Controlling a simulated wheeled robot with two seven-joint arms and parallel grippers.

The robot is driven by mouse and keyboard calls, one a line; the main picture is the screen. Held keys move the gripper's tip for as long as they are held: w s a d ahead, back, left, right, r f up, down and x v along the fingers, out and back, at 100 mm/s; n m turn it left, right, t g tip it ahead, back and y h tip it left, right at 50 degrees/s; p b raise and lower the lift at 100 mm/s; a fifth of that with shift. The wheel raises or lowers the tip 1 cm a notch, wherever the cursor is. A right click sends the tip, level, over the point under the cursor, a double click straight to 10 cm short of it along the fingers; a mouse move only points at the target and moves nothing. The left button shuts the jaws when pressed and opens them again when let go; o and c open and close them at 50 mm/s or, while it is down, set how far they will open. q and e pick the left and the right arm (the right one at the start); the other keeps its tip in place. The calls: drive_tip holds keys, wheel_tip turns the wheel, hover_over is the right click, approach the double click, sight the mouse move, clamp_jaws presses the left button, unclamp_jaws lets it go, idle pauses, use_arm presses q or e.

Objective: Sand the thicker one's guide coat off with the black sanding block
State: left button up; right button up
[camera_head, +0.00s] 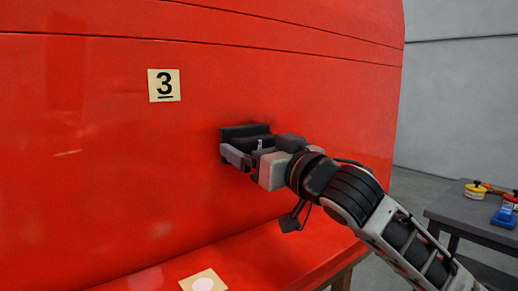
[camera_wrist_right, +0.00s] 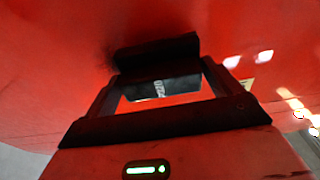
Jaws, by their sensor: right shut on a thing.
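A large red nosecone (camera_head: 120,200) fills most of the head view, with a pale card (camera_head: 164,85) marked with an underlined 3 on it. My right gripper (camera_head: 245,152) is shut on the black sanding block (camera_head: 240,131), which sits at the red surface, right of and below the card. In the right wrist view the block (camera_wrist_right: 155,52) lies across the fingertips against the red surface; whether its whole face touches is hidden. My left gripper is not in view.
A pale card with a round spot (camera_head: 203,284) lies on the red ledge below. Grey wall and floor show at the right.

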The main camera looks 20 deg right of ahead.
drive_tip(key=shift+p+x, duration=0.35)
drive_tip(key=shift+x, duration=0.5)
idle(0.3)
drive_tip(key=shift+w+d+f+p, duration=0.1)
drive_tip(key=shift+w+d+p, duration=0.2)
drive_tip(key=shift+d, duration=0.55)
drive_tip(key=shift+w+d+p, duration=0.2)
drive_tip(key=shift+d+p, duration=0.1)
drive_tip(key=shift+d, duration=0.6)
drive_tip(key=shift+w+d+p, duration=1.35)
drive_tip(key=shift+d+p, duration=0.7)
drive_tip(key=shift+d, duration=1.2)
drive_tip(key=shift+s+a+p, duration=0.35)
drive_tip(key=shift+s+a, duration=0.25)
drive_tip(key=shift+a, duration=1.05)
drive_tip(key=shift+s+a+p, duration=0.35)
drive_tip(key=shift+s+a, duration=0.3)
drive_tip(key=shift+a, duration=1.05)
drive_tip(key=shift+s+a+p, duration=0.35)
drive_tip(key=shift+s+a, duration=0.25)
drive_tip(key=shift+a, duration=1.05)
